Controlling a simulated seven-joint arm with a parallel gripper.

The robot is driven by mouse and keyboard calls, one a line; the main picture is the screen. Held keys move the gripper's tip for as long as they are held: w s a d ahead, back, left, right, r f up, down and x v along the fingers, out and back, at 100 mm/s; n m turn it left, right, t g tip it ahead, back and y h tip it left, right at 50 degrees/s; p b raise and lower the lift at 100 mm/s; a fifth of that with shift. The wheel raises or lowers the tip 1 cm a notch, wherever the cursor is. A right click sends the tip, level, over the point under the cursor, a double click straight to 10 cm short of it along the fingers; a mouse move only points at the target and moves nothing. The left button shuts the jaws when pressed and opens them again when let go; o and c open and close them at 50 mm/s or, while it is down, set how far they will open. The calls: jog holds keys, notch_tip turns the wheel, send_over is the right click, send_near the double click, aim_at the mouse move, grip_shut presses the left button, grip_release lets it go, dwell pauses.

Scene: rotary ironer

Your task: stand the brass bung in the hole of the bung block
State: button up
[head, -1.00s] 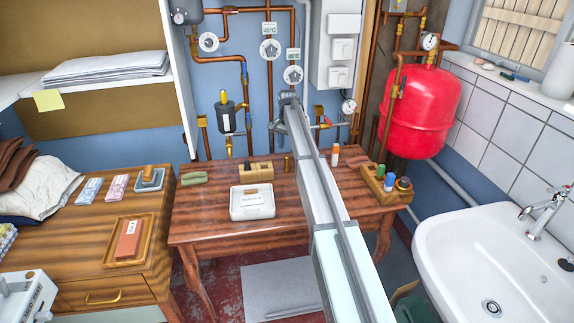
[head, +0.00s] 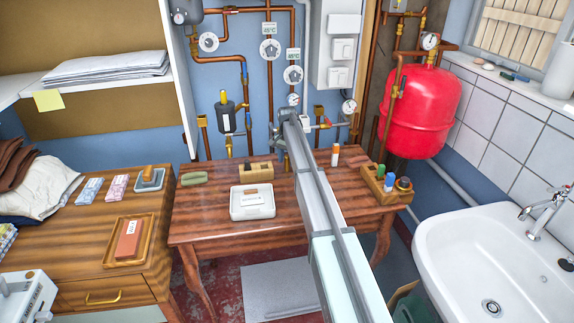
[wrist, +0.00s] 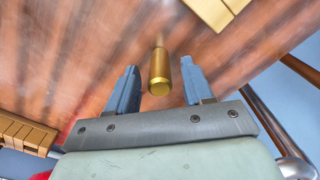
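The fingers are spread and hold nothing. In the head view my gripper (head: 281,138) is over the back of the wooden table, and the bung is hard to make out there. The bung block (head: 256,172) is a small tan block to the left of my gripper on the table. In the wrist view a corner of the block (wrist: 212,10) shows at the top.
A bottle (head: 335,156) and a wooden rack (head: 384,187) with several coloured items are to the right. Copper pipes and gauges line the wall behind.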

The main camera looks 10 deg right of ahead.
aim_at(287, 156)
grip_shut()
dwell(0.4)
notch_tip(287, 156, up, 9)
jog(key=shift+a+r, duration=0.1)
jog(key=s+a+r, duration=0.2)
jog(key=a+r, duration=0.1)
jog(key=a, duration=0.6)
jog(key=shift+a+f, duration=0.15)
jog(key=shift+f, duration=1.55)
jog(key=shift+a+f, duration=0.15)
jog(key=shift+f, duration=1.6)
jog(key=shift+a+f, duration=0.15)
jog(key=shift+f, duration=1.55)
